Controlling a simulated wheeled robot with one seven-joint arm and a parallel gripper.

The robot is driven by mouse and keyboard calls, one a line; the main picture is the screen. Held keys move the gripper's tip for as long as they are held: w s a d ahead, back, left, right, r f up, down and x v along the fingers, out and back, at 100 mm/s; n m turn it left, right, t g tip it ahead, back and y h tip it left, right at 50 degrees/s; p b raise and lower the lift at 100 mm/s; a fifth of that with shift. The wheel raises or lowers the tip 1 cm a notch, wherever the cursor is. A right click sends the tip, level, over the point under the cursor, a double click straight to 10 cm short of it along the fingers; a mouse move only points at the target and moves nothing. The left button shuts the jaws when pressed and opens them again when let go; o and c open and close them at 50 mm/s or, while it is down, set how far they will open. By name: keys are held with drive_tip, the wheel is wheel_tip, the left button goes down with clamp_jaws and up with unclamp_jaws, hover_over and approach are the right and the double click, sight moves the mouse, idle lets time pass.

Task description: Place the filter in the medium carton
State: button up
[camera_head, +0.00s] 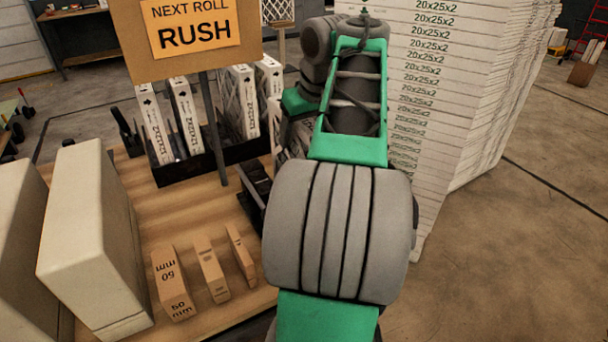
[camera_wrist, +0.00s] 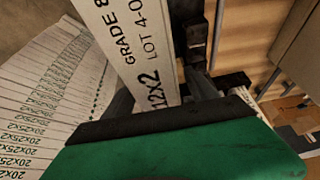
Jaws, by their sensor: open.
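In the wrist view a white filter (camera_wrist: 130,45) printed "GRADE 8", "LOT 40" and "12x2" stands between the dark fingers of my gripper (camera_wrist: 160,80). The jaws are open; I cannot tell whether either finger touches it. In the head view my arm hides the gripper and most of this area. More white filters (camera_head: 186,117) stand upright in a dark rack (camera_head: 213,160) on the table. Three tan blocks or cartons of different widths stand at the table's front; the middle one (camera_head: 210,270) is of medium width. I cannot tell whether it is the medium carton.
Large pale boxes (camera_head: 88,240) stand at the left. A "NEXT ROLL RUSH" sign (camera_head: 193,25) rises on a post before the rack. A tall stack of white 20x25x2 filters (camera_head: 430,110) stands right of my arm. Bare wooden tabletop (camera_head: 175,215) shows between rack and tan blocks.

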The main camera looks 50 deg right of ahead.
drive_tip(key=shift+f, duration=0.25)
drive_tip(key=shift+c, duration=0.3)
clamp_jaws()
idle(0.5)
